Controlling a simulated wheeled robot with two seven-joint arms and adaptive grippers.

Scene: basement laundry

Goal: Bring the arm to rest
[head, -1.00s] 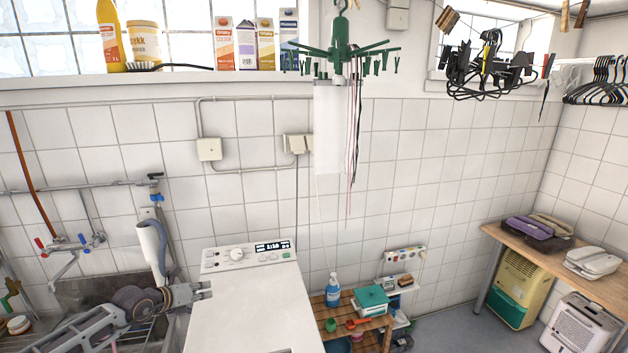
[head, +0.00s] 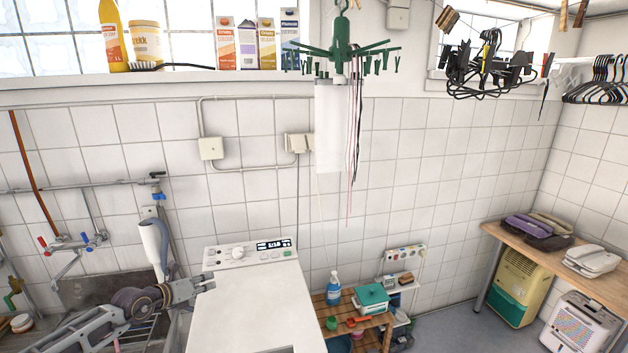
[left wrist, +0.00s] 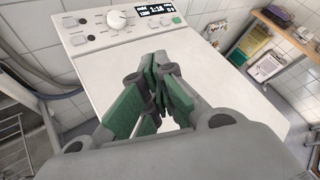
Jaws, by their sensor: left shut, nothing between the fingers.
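My left gripper (head: 208,282) comes in from the lower left in the head view, at the left edge of the white washing machine's top (head: 245,315). In the left wrist view the left gripper (left wrist: 155,85) shows its green-padded fingers drawn together, with nothing between them. Behind the fingers lies the machine's white top (left wrist: 215,85), with its dial and lit display at the back. I cannot tell whether the fingers touch the machine. My right gripper is in neither view.
A sink (head: 95,290) with taps is at the left. A slatted wooden shelf (head: 345,318) with a blue bottle (head: 333,288) stands right of the machine. A wooden table (head: 590,275) is at the far right. A green clothes hanger (head: 342,50) hangs above. Open floor lies between shelf and table.

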